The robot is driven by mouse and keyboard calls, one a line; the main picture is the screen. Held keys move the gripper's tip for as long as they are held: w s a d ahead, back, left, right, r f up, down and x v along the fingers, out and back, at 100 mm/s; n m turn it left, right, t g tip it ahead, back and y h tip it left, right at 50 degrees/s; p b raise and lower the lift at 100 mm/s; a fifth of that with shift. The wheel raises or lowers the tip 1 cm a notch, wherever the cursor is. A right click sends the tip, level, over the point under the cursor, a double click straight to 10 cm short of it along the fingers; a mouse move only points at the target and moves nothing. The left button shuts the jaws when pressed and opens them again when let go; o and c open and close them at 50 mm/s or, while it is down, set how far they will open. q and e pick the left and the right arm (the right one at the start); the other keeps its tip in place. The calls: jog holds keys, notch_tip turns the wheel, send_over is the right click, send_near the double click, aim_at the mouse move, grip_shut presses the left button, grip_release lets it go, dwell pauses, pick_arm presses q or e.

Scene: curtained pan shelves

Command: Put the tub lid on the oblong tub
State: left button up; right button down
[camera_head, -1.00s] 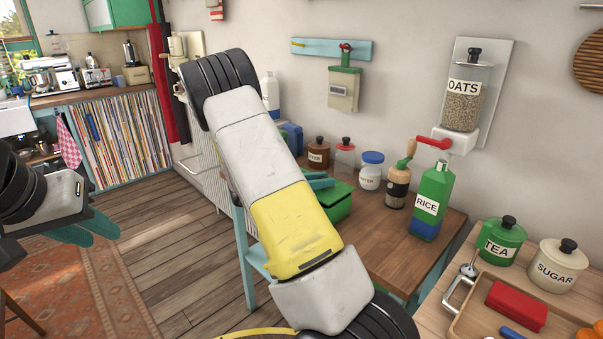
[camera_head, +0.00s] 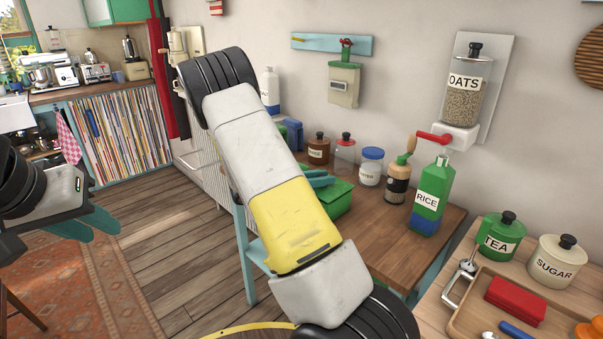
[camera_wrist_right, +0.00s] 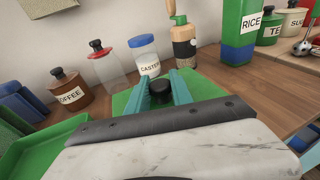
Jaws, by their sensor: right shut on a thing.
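My right gripper's teal fingers (camera_wrist_right: 163,92) are shut on the black knob (camera_wrist_right: 161,91) of the green tub lid (camera_wrist_right: 124,101) in the right wrist view. In the head view the green lid (camera_head: 336,199) shows just past my right arm, over the wooden worktop, with the fingers at its upper left. A green open-topped shape with a raised rim, apparently the oblong tub (camera_wrist_right: 35,152), is at the lower left of the wrist view, beside the lid. My arm hides that spot in the head view. My left gripper (camera_head: 92,223) is at far left, away from the worktop; its finger gap is unclear.
Behind the lid stand a coffee jar (camera_wrist_right: 70,92), a red-lidded glass jar (camera_wrist_right: 105,70), a caster jar (camera_wrist_right: 145,55) and a grinder (camera_head: 397,182). The rice bottle (camera_head: 431,198) stands to the right. A blue container (camera_wrist_right: 22,108) stands at left. Bare worktop lies right of the lid.

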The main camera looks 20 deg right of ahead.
jog(key=shift+f, duration=0.3)
jog(key=c, duration=1.1)
grip_release()
jog(key=shift+o, duration=0.2)
jog(key=shift+a, duration=0.1)
jog(key=a+r, duration=0.1)
jog(key=a, duration=0.6)
jog(key=shift+s+a, duration=0.25)
jog(key=shift+s, duration=0.1)
